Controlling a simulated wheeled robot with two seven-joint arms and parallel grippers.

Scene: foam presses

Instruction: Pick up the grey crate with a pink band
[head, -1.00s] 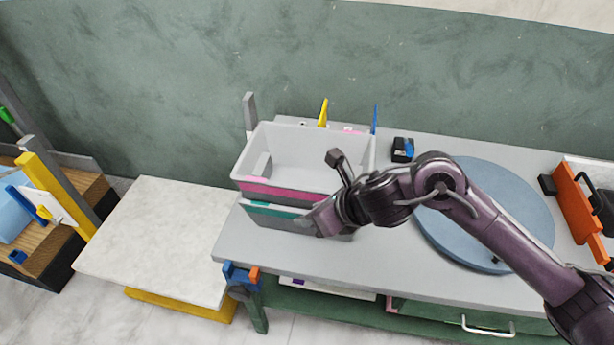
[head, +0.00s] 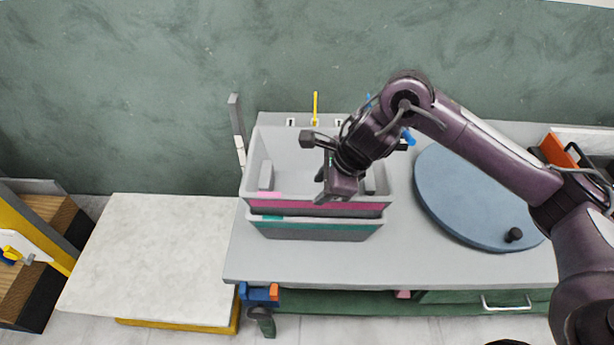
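The grey crate with a pink band (head: 285,204) sits on top of another grey crate with a teal band (head: 300,231), at the left part of the grey workbench. The upper crate is upright and open at the top. My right gripper (head: 318,168) is over the right part of the pink-banded crate, its fingers spread apart and pointing left. It hides part of the crate's inside and front rim. I cannot tell whether it touches the crate. Nothing shows between its fingers. My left gripper is not in view.
A round blue-grey disc (head: 470,200) with a black knob lies on the workbench (head: 400,262) to the right. A pale slab-topped table (head: 150,255) with a bare top stands left. An orange-fronted box (head: 560,152) is at far right.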

